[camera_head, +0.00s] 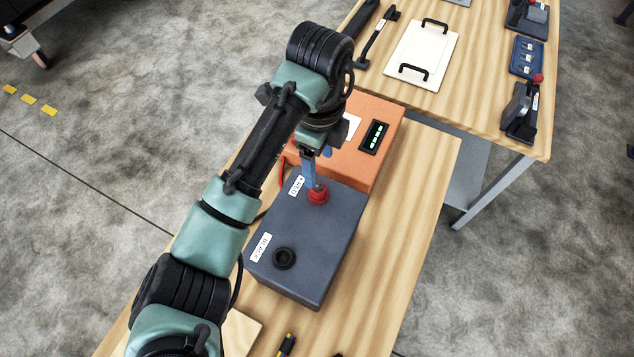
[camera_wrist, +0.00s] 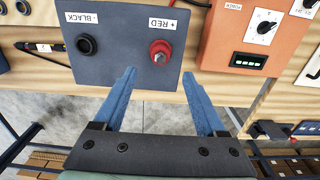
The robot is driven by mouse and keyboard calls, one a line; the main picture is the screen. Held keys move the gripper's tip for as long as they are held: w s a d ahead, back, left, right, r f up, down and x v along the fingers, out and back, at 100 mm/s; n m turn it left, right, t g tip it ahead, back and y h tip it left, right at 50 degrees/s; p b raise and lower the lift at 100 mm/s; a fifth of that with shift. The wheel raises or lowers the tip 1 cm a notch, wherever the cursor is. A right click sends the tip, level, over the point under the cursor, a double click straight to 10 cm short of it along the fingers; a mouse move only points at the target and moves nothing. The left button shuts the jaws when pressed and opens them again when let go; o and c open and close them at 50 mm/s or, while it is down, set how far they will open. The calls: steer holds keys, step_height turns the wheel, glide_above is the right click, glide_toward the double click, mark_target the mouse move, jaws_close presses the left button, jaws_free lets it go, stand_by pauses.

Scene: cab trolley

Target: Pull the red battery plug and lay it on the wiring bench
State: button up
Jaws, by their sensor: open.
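The red battery plug (camera_head: 318,195) is a red round piece on top of a dark grey box (camera_head: 325,240), beside the label RED. In the wrist view the plug (camera_wrist: 160,52) shows a grey metal centre. My gripper (camera_head: 308,170) is over the box by the plug. In the wrist view my gripper (camera_wrist: 160,74) has its two blue fingers apart, with nothing between them. The plug lies just beyond the fingertips, roughly midway between them; contact is not visible. Two wooden-topped tables show; no label marks which is the wiring bench.
A black socket (camera_head: 284,258) sits on the same box. An orange box (camera_head: 378,158) with a display stands right behind it. The other wooden table (camera_head: 462,90), at upper right, holds a white handled panel (camera_head: 422,55) and several tools. Bare wood (camera_head: 420,215) shows right of the boxes.

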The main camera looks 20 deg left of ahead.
mark_target(319, 182)
steer(key=shift+f, duration=0.15)
step_height(319, 182, down, 9)
steer(key=b, duration=0.6)
steer(key=shift+b, duration=0.4)
steer(key=shift+r+p, duration=0.2)
steer(key=shift+p, duration=0.15)
stand_by(0.4)
jaws_close()
stand_by(0.5)
steer(key=shift+r, duration=0.1)
steer(key=shift+r+p, duration=2.75)
steer(key=shift+r, duration=0.15)
